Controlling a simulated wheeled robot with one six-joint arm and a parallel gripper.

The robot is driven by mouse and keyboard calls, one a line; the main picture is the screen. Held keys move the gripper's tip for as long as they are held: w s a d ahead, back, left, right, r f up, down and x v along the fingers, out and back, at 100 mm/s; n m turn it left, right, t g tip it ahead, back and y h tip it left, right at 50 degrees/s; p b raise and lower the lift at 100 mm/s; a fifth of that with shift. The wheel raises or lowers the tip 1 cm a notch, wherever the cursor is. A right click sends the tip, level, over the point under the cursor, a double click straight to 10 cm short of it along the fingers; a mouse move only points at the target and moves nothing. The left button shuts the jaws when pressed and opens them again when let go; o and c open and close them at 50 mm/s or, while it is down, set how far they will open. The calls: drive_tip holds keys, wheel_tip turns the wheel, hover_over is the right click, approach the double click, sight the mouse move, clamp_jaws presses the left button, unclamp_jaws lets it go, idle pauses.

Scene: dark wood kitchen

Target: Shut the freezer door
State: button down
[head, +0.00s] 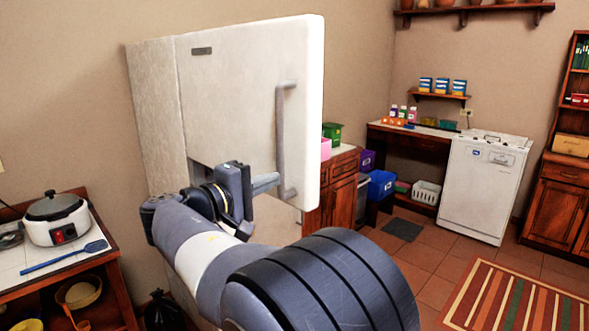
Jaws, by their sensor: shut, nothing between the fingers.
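The white freezer door (240,95) fills the upper middle of the head view, with a small dark badge at its upper left. A long grey vertical handle (281,135) is near its right edge. The door's thick right edge stands out from the freezer body (155,110), so it looks ajar; how far is hard to tell. My gripper (268,183) is shut and empty, in front of the door's lower part and close to the handle's lower end. I cannot tell whether it touches the door or handle. My arm hides much of the part below.
A counter at the left holds a white cooker (55,218) and a blue spatula (64,258). A black bag (164,311) is on the floor. A wooden cabinet (338,195) stands behind the door, and a white appliance (484,185) further right. Tiled floor is open near the striped rug (515,297).

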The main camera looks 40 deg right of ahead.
sight(304, 168)
drive_tip(key=d, duration=0.2)
drive_tip(key=d+p, duration=0.1)
drive_tip(key=d, duration=0.5)
drive_tip(key=shift+w+p, duration=0.35)
drive_tip(key=shift+p, duration=0.05)
